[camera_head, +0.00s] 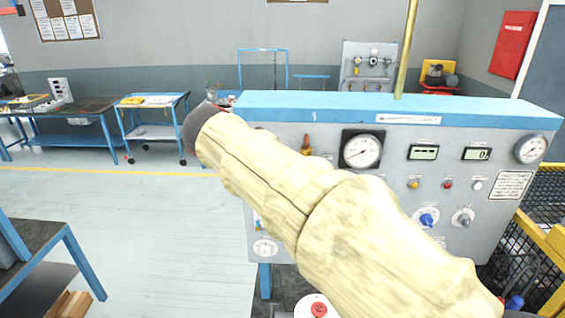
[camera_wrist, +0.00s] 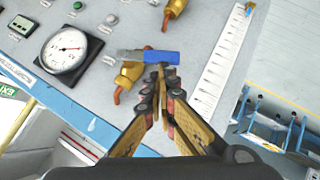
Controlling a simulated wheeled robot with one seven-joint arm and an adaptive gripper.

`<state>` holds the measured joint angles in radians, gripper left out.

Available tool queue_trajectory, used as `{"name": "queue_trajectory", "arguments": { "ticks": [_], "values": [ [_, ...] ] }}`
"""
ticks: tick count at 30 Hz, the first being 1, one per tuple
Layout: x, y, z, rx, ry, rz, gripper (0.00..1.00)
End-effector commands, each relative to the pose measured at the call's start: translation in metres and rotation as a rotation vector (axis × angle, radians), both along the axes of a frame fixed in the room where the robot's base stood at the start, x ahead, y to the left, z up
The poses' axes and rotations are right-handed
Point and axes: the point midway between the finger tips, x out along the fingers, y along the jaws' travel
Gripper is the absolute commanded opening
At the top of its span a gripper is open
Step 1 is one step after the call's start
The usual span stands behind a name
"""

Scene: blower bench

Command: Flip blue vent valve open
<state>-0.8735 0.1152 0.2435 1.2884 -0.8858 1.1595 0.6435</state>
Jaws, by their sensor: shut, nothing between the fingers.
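The vent valve shows in the wrist view with a brass body (camera_wrist: 129,73) on the grey panel and a lever with a blue grip (camera_wrist: 161,57). The lever lies crosswise over the valve's top, its bare metal end to the left and its blue grip to the right. My gripper (camera_wrist: 162,82) is shut and empty, its fingertips just below the blue grip in the picture. I cannot tell whether they touch it. In the head view my arm covers this part of the panel, and the valve and fingertips are hidden.
The blower panel (camera_head: 385,160) carries a pressure gauge (camera_head: 362,149), digital displays, buttons and knobs. In the wrist view, another brass fitting (camera_wrist: 174,10) and a white scale strip (camera_wrist: 218,62) are near the valve. The floor left of the panel is mostly clear, with a blue cart (camera_head: 150,120) behind.

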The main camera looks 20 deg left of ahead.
Motion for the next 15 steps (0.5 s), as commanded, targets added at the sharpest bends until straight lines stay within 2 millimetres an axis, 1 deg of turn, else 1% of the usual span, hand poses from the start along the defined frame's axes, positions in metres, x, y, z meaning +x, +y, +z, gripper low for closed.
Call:
{"name": "queue_trajectory", "arguments": {
  "ticks": [1,15],
  "values": [
    [0.0,0.003,-0.008,-0.046,-0.008,0.001,0.0],
    [0.0,0.002,-0.038,-0.48,-0.113,0.001,0.0]
  ]
}}
